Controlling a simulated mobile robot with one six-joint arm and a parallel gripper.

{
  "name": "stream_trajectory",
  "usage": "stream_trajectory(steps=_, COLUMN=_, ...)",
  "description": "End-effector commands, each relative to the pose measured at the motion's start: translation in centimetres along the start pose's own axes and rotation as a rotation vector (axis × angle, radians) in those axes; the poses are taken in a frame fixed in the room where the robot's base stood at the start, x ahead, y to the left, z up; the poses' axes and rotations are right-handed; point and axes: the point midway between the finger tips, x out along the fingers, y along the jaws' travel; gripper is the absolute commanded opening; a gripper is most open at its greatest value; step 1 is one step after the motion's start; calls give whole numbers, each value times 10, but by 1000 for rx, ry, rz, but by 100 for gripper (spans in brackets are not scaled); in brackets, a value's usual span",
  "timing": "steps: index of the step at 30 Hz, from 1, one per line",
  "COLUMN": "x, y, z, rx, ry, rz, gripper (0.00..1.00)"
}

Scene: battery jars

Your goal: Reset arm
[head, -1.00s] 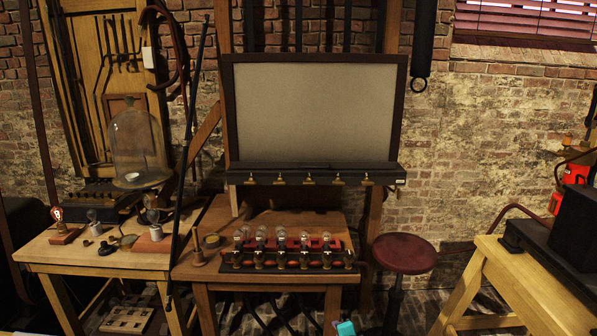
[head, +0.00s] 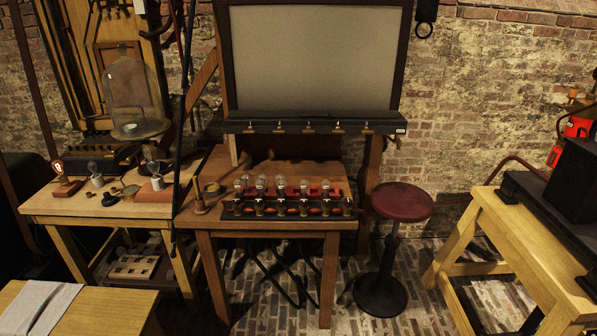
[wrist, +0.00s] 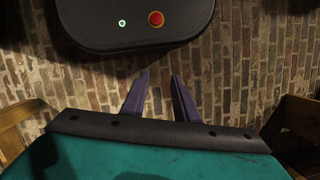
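My gripper (wrist: 159,76) shows in the wrist view, with two purple fingers apart and only brick floor seen between them. It is open and empty, and points down over the floor next to my own dark base with its red button. The arm is out of sight in the head view. In the head view, a row of small glass bulb-topped jars (head: 282,188) stands on a dark rack with red parts (head: 290,208) on the middle wooden table (head: 208,224). My gripper is away from them.
A left table (head: 100,207) holds bulbs on bases and a glass dome stands behind it. A red-topped stool (head: 402,201) stands right of the middle table. A wooden bench (head: 478,222) with black boxes is at right. A table with grey cloth (head: 38,305) is lower left.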

Motion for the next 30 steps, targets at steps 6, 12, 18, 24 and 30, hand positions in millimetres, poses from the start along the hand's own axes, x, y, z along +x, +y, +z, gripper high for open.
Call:
stream_trajectory(steps=6, x=-7, y=33, z=44, rx=-166, ry=-181, rz=120, gripper=27)
stream_trajectory(steps=12, x=-11, y=41, z=57, rx=-233, ry=-249, rz=133, gripper=27)
stream_trajectory(steps=18, x=-11, y=41, z=57, rx=-238, ry=-246, rz=131, gripper=27)
stream_trajectory(steps=24, x=-11, y=40, z=56, rx=-237, ry=-245, rz=131, gripper=27)
stream_trajectory(steps=30, x=-11, y=40, z=56, rx=-237, ry=-245, rz=131, gripper=27)
